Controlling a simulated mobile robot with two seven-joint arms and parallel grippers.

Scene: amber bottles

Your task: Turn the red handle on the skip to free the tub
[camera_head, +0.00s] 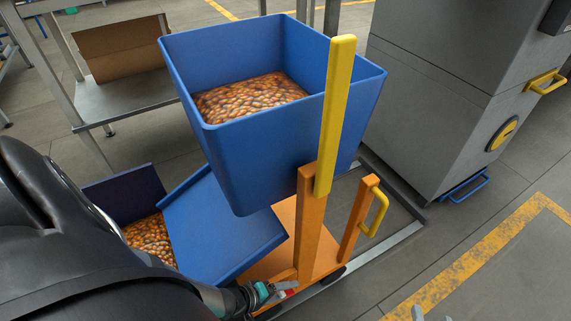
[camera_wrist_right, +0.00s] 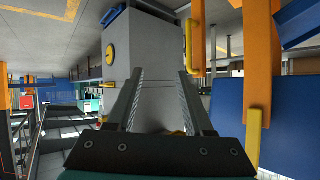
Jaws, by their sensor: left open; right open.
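A blue tub (camera_head: 245,165) holding many amber bottles (camera_head: 245,98) sits high on an orange skip frame (camera_head: 310,235). A yellow bar (camera_head: 336,115) stands upright along the tub's right side. A small red part, seemingly the red handle (camera_head: 291,292), shows low on the frame. My left gripper (camera_head: 270,291) is open right beside it; I cannot tell whether it touches or surrounds it. My right gripper (camera_head: 432,315) barely shows at the bottom edge. In the right wrist view it (camera_wrist_right: 156,98) is open and empty, with the blue tub (camera_wrist_right: 228,110) off to the right.
A lower blue bin (camera_head: 230,228) with more bottles lies left of the frame. A yellow grab handle (camera_head: 376,213) is on the frame's right. A grey cabinet (camera_head: 440,100) stands at right.

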